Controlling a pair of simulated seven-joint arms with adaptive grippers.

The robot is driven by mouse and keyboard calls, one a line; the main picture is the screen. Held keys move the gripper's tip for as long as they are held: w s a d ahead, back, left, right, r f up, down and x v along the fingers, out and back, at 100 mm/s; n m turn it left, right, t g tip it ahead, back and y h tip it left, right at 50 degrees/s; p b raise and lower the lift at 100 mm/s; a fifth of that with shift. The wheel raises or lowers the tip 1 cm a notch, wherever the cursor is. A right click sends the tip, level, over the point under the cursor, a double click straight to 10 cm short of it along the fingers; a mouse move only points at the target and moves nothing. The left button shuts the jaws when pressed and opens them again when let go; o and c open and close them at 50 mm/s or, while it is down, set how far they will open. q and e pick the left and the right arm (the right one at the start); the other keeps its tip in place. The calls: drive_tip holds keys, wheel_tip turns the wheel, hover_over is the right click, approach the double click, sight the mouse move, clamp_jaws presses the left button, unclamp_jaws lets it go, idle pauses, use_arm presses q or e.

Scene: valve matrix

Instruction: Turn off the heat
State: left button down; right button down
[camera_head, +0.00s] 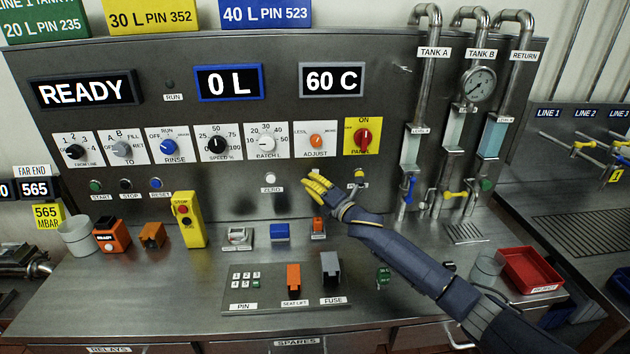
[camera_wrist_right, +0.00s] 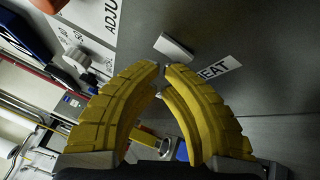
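My right gripper (camera_head: 319,187) has yellow fingers and is in front of the lower middle of the steel panel (camera_head: 225,190). In the right wrist view the fingertips (camera_wrist_right: 162,71) almost meet, with nothing visible between them. A small white switch (camera_wrist_right: 173,47) is on the panel just beyond the tips, beside a label (camera_wrist_right: 217,71) of which "EAT" can be read. The fingers appear apart from the switch, though contact is hard to judge. In the head view the gripper mostly hides this spot. A display (camera_head: 331,79) reads 60 C. My left gripper is out of view.
Above the gripper are the orange ADJUST knob (camera_head: 316,141) and the red PANEL knob (camera_head: 362,137). A ZERO button (camera_head: 270,178) is to its left, and a yellow-handled switch (camera_head: 359,175) to its right. Pipes with valves (camera_head: 455,195) stand farther right.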

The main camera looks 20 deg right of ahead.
idle(0.6)
drive_tip(key=shift+s+a, duration=0.1)
drive_tip(key=shift+s, duration=0.55)
drive_tip(key=shift+s+a+r, duration=0.15)
drive_tip(key=shift+s, duration=0.65)
drive_tip(key=shift+s+a+r, duration=0.1)
drive_tip(key=shift+s+a, duration=0.05)
drive_tip(key=shift+s, duration=0.65)
drive_tip(key=shift+s+a+r, duration=0.15)
drive_tip(key=shift+s, duration=0.65)
